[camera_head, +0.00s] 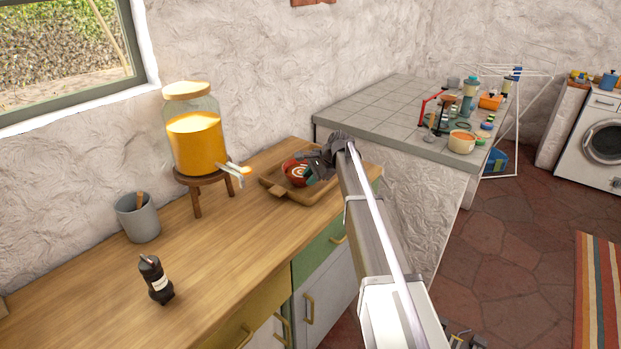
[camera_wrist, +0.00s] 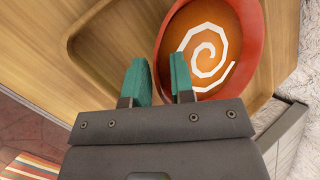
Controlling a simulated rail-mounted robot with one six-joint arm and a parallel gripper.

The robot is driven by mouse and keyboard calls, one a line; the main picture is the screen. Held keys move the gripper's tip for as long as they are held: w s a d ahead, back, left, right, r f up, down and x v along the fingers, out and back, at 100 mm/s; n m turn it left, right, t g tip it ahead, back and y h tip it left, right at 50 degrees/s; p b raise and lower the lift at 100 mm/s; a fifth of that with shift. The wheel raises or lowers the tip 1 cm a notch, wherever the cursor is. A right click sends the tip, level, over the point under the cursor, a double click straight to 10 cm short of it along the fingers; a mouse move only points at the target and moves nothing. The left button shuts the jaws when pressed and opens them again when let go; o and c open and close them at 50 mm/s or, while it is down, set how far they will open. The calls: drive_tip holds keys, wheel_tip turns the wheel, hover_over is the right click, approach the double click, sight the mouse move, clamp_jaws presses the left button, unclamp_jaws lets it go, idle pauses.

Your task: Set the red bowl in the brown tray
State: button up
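The red bowl (camera_head: 295,173) has an orange inside with a white spiral. In the head view it shows tilted over the brown tray (camera_head: 271,187), its inside facing the camera. In the wrist view the bowl (camera_wrist: 243,82) fills the upper right, overlapping the tray (camera_wrist: 84,62). My gripper (camera_wrist: 160,72) is shut on the bowl's near wall, with one teal finger outside and one inside. In the head view my gripper (camera_head: 313,171) comes in from the right and partly hides the bowl and tray. I cannot tell whether the bowl touches the tray floor.
A jar of orange liquid (camera_head: 195,140) stands on a wooden stand (camera_head: 200,178) left of the tray. A grey cup (camera_head: 137,220) and a dark bottle (camera_head: 156,280) stand farther left. A tiled counter (camera_head: 380,110) with several items lies behind.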

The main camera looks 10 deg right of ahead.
drive_tip(key=shift+o, duration=0.7)
drive_tip(key=shift+r, duration=0.1)
drive_tip(key=shift+r+p, duration=0.35)
drive_tip(key=shift+p, duration=0.1)
drive_tip(key=p+v, duration=0.9)
drive_tip(key=v, duration=0.2)
drive_tip(key=s+a+f+n+g+h, duration=0.1)
drive_tip(key=s+a+n+h, duration=0.1)
drive_tip(key=s, duration=1.1)
drive_tip(key=s+a+f+n+g+h, duration=0.1)
drive_tip(key=s+a+n+h, duration=0.1)
drive_tip(key=s+a+n, duration=0.2)
drive_tip(key=s+a+n+g+h, duration=0.1)
drive_tip(key=s+a+n, duration=0.3)
drive_tip(key=s, duration=1.7)
drive_tip(key=n+h, duration=0.1)
drive_tip(key=n, duration=0.3)
drive_tip(key=shift+s+f+g, duration=0.3)
drive_tip(key=shift+s+f, duration=0.1)
drive_tip(key=shift+o, duration=0.3)
drive_tip(key=shift+a, duration=0.15)
